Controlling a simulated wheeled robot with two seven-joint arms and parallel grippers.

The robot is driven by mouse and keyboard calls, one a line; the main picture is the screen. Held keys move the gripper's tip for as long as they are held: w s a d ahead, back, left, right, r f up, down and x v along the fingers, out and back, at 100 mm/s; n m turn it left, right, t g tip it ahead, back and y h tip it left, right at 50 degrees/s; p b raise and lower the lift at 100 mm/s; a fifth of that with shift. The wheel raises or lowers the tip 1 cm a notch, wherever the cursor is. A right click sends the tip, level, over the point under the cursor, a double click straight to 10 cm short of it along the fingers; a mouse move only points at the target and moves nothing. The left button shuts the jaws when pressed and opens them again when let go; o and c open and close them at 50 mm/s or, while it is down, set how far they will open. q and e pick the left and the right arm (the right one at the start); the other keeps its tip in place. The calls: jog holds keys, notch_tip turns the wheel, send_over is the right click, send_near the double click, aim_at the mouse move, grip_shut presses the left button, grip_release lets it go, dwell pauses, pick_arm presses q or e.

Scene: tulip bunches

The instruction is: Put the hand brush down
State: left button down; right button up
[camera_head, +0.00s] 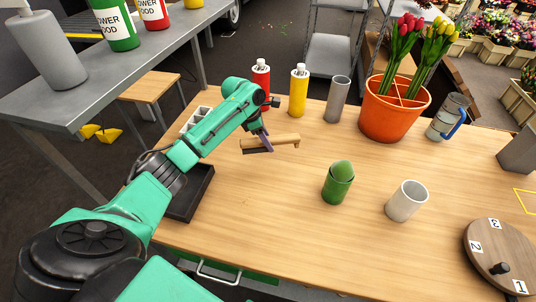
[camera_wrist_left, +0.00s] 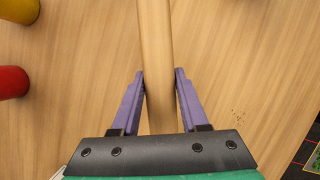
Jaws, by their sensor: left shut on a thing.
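The hand brush (camera_head: 283,140) is a pale wooden bar with dark bristles under its left end. It is over the middle-left of the wooden table, bristles down. I cannot tell whether the bristles touch the top. My left gripper (camera_head: 266,140) is shut on its wooden body. In the left wrist view, the wooden bar of the brush (camera_wrist_left: 155,40) runs between the two purple fingers of my left gripper (camera_wrist_left: 160,72). The bristles are hidden there. My right gripper is not in view.
Behind the brush stand a red bottle (camera_head: 261,78), a yellow bottle (camera_head: 298,95) and a grey cylinder (camera_head: 338,100). An orange tulip pot (camera_head: 392,118), green cup (camera_head: 338,188) and white cup (camera_head: 407,201) stand right. A black tray (camera_head: 190,205) is left. Dark specks (camera_wrist_left: 238,113) lie nearby. The front middle is clear.

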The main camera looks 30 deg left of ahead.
pick_arm(q)
notch_tip(320, 180, down, 7)
jog(key=shift+r, duration=0.1)
jog(key=shift+c, duration=2.1)
grip_release()
jog(key=v, duration=1.2)
